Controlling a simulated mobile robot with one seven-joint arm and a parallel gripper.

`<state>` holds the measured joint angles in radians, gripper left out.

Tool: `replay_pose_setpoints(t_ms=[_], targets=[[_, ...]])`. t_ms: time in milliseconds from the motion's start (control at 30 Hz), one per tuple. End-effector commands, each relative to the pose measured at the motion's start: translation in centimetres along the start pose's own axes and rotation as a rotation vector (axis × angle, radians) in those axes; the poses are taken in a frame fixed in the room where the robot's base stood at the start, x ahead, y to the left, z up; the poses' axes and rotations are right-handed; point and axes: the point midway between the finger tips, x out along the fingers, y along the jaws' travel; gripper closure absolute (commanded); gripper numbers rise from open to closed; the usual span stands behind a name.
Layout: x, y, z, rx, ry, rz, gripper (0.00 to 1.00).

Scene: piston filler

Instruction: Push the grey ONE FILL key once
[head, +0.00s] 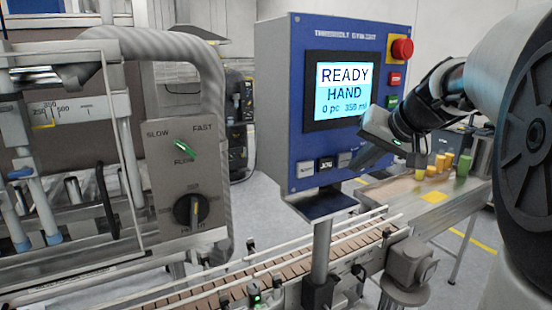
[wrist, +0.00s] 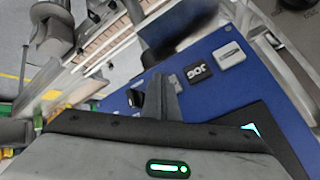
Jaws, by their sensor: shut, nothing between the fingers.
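The blue control panel (head: 280,110) carries a row of keys under its screen. A pale key (head: 305,169) is at the left, a black key (head: 326,164) beside it, and a grey key (head: 344,160) to its right. Their labels are too small to read here, so I cannot tell which is ONE FILL. My gripper (head: 358,164) is shut and empty, with its tips close to the grey key's right side; contact cannot be told. In the wrist view the tips (wrist: 162,80) cover the panel beside the black key (wrist: 195,74); the pale key (wrist: 230,55) shows clear.
The screen (head: 342,90) reads READY HAND, 0 pc. A red emergency button (head: 402,48) and red and green buttons sit on the panel's right. A small shelf (head: 322,204) juts below the keys. The conveyor (head: 300,255) runs beneath; a speed-knob box (head: 180,160) stands left.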

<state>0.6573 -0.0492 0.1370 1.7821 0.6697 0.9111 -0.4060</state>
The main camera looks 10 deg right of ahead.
Motion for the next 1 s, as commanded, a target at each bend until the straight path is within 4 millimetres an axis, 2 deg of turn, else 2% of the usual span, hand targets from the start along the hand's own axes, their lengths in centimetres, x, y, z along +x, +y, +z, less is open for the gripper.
replay_pose_setpoints(t_ms=[1000], targets=[[0.6, -0.42, -0.45, 0.0, 0.0, 0.0, 1.0]])
